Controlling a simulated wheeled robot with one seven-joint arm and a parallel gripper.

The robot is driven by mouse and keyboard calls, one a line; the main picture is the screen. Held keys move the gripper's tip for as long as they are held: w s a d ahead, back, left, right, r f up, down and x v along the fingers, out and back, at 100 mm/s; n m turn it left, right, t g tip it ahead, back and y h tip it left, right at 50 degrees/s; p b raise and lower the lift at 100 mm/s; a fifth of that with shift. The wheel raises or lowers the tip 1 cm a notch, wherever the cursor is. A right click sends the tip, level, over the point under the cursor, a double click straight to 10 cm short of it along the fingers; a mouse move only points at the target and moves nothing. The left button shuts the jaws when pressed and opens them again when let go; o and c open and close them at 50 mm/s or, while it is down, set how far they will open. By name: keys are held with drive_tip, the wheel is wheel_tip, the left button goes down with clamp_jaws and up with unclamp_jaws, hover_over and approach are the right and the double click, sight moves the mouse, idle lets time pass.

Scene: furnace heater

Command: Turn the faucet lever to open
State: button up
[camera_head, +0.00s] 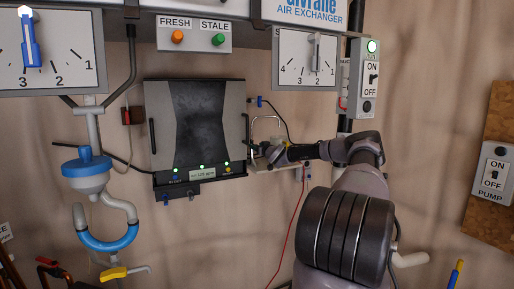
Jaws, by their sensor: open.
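A small pipe fitting at the lower left has a yellow lever (114,273) and a short grey spout (140,269); this looks like the faucet. The lever lies nearly level, tilted slightly. My gripper (259,150) is far up and to the right of it, beside the right edge of the dark panel box. My gripper is open; it is small in the picture, and nothing can be made out between its fingers. I cannot tell whether it touches the fixture behind it.
A dark panel box (198,125) hangs mid-wall. A blue-and-white curved pipe (107,240) is above the lever. Gauges (305,62) and switches (370,80) line the top. A red wire (289,240) hangs below my gripper. The wall between the wire and the lever is mostly bare.

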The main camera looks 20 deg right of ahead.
drive_tip(key=shift+c, duration=0.3)
clamp_jaws()
idle(1.1)
